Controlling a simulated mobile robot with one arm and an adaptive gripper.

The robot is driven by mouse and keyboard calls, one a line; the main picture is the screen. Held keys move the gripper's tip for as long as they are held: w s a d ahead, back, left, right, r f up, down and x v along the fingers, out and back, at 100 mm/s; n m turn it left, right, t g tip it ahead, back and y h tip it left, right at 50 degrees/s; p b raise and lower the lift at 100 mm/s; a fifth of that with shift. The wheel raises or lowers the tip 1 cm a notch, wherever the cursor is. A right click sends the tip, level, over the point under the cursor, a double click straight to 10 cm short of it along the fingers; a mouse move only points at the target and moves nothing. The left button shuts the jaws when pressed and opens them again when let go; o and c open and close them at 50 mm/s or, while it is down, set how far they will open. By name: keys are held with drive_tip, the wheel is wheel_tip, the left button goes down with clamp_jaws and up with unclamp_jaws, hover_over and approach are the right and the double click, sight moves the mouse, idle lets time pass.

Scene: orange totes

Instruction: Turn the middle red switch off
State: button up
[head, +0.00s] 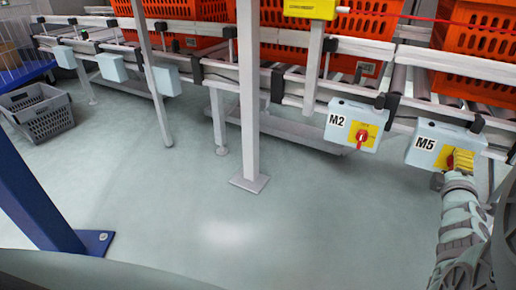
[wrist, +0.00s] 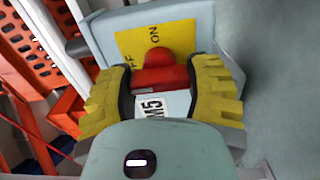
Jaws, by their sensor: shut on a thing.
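A pale blue box labelled M5 (head: 424,152) is at the right in the head view. Its red switch (wrist: 160,75) shows in the wrist view, on a yellow plate (wrist: 128,42) marked ON, with an OFF label partly hidden. My gripper (wrist: 163,78) has its yellow fingers on both sides of the red switch, shut on it. In the head view my gripper (head: 459,161) covers that switch. I cannot tell exactly which mark the switch points to. Another pale blue box, labelled M2 (head: 340,137), is to the left, with its own red switch (head: 362,137) on a yellow plate.
Orange totes (head: 330,27) stand on the roller conveyor (head: 300,82) behind the boxes. A white post (head: 250,100) stands left of M2. Several pale blue boxes (head: 112,67) hang further left. A grey crate (head: 38,112) is on the floor. The middle floor is clear.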

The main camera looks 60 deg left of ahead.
idle(0.5)
drive_tip(key=o, duration=1.2)
drive_tip(key=v, duration=1.2)
drive_tip(key=shift+d, duration=0.1)
